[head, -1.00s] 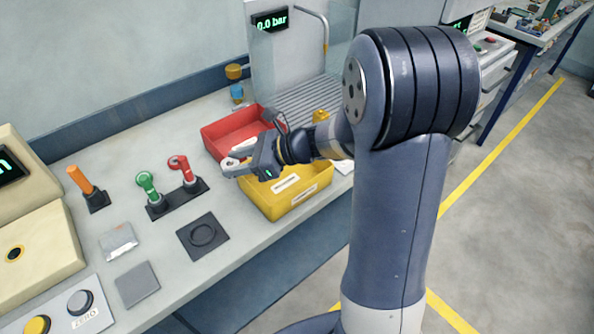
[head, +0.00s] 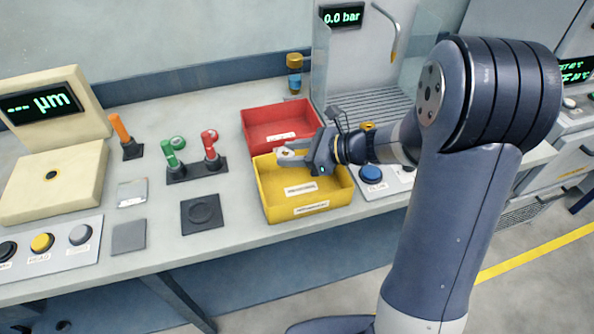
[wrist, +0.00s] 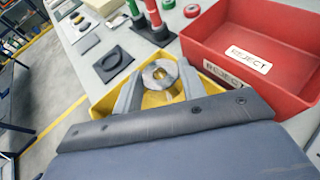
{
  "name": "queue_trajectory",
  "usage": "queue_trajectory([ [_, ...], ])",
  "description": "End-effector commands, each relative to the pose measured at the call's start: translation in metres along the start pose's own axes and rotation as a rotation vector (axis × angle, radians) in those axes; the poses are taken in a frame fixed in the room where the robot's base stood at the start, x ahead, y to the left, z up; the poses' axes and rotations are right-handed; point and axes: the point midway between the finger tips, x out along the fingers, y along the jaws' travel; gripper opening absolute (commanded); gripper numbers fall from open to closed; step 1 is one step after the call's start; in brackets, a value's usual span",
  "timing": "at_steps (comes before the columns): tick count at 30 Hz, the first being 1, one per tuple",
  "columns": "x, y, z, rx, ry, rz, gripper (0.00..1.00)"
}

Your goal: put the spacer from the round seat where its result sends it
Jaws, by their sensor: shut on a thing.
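The spacer is a flat metal ring with a centre hole; it shows in the wrist view (wrist: 160,75) between my fingertips. My gripper (head: 284,153) is shut on it and holds it over the back left part of the yellow bin (head: 312,208). In the wrist view the yellow bin (wrist: 103,105) lies below the ring. The red bin (head: 259,121) stands just behind the yellow one; its label in the wrist view (wrist: 248,60) reads REJECT. The yellow bin's labels are too small to read. The round seat on a dark square plate (head: 201,213) is empty.
Red (head: 210,147) and green-handled (head: 170,156) tools stand upright left of the bins, with an orange one (head: 121,130) further left. A gauge display (head: 42,102) shows dashes and µm. A button panel (head: 42,245) lies front left. A blue button (head: 371,174) is right of the yellow bin.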

Motion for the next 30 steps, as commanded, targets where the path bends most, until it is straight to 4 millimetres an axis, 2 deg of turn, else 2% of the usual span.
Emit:
queue_trajectory([
  [13, 0.018, 0.000, -0.043, 0.001, -0.002, 0.000, 0.09],
  [30, 0.022, 0.000, -0.054, -0.002, -0.002, -0.001, 0.09],
])
